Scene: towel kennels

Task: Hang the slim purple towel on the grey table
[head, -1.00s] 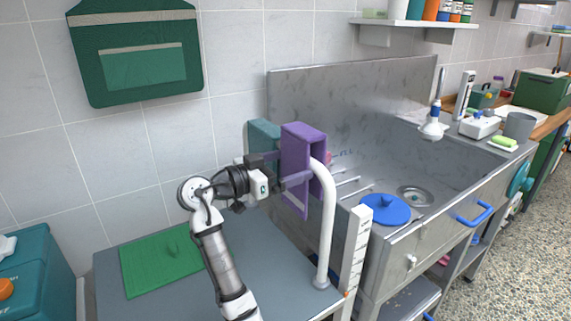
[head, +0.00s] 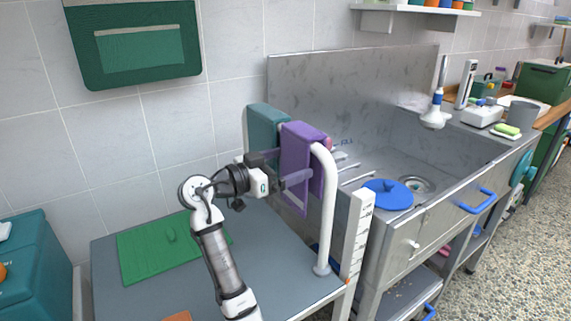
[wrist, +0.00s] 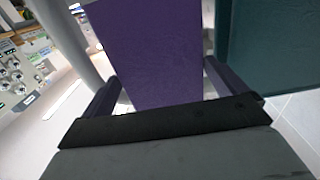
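The slim purple towel (head: 296,165) is folded over the top bar of the white rail (head: 328,215), which stands on the grey table (head: 275,255). The towel hides part of the bar.
A teal towel (head: 262,128) hangs just behind the purple one, at the right in the wrist view (wrist: 270,45). A green mat (head: 150,255) lies on the table. A white measuring post (head: 356,235) and the steel sink (head: 395,255) stand right of the rail. The wall is behind.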

